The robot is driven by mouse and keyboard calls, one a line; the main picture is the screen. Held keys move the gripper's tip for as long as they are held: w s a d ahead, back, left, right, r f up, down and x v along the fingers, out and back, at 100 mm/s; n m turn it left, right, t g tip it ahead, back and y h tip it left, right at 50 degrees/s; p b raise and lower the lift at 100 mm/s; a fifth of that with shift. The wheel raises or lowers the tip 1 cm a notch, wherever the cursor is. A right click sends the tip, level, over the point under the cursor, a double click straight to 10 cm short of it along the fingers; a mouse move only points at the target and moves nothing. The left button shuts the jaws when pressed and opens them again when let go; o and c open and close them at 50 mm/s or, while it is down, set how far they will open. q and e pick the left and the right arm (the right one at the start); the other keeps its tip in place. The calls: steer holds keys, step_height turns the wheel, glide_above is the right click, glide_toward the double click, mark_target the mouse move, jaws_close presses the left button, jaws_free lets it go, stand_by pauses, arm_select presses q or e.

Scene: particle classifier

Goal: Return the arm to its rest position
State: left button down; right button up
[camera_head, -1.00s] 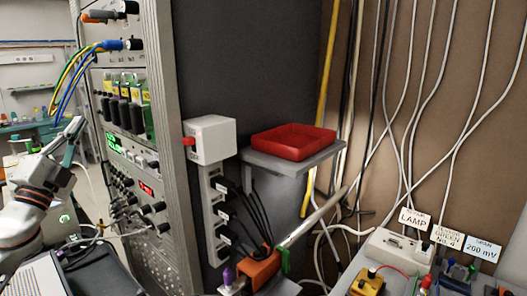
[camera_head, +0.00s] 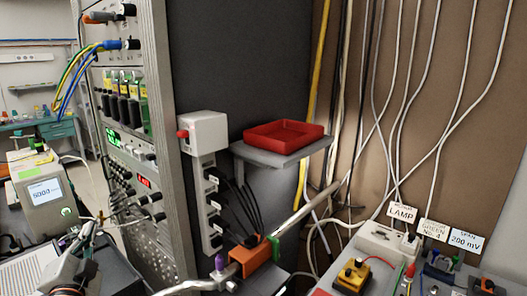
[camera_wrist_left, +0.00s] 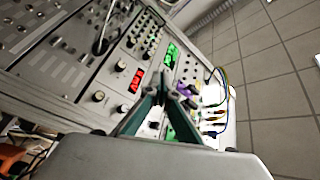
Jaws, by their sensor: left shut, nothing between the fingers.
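My left gripper (camera_head: 86,238) is at the lower left of the head view, low in front of the instrument rack and partly cut off by the bottom edge. Its fingers are shut and hold nothing. In the left wrist view the closed dark green fingers (camera_wrist_left: 163,92) point toward the rack's front panels, with no object between the tips. My right gripper is not in view.
The tall instrument rack (camera_head: 168,130) has knobs, cables and lit displays. A red tray (camera_head: 284,143) sits on a grey shelf. A white box with a red knob (camera_head: 205,133) tops a socket strip. A meter (camera_head: 42,190) stands left. Labelled boxes sit lower right.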

arm_select(q)
steer(key=s+d+f+g, duration=0.2)
steer(key=s+f+g, duration=0.2)
steer(key=s+f, duration=0.45)
steer(key=s+d+f+n+g+h, duration=0.1)
steer(key=s+d+f+g, duration=0.15)
steer(key=s+f, duration=0.6)
steer(key=s+d+f+g, duration=0.2)
steer(key=s+f+g, duration=0.3)
steer(key=s+f, duration=0.35)
steer(key=d+f+n+t+h+b, duration=0.1)
steer(key=d+f+t+h+b, duration=0.1)
steer(key=d+f, duration=0.6)
steer(key=d+f+n+t+h+b, duration=0.1)
steer(key=d+f+h+b, duration=0.4)
steer(key=f, duration=0.9)
steer(key=d+n+b, duration=0.1)
steer(key=d, duration=0.2)
steer(key=shift+w+f+t+h, duration=0.3)
steer(key=shift+w+t, duration=0.05)
steer(key=shift+d, duration=0.1)
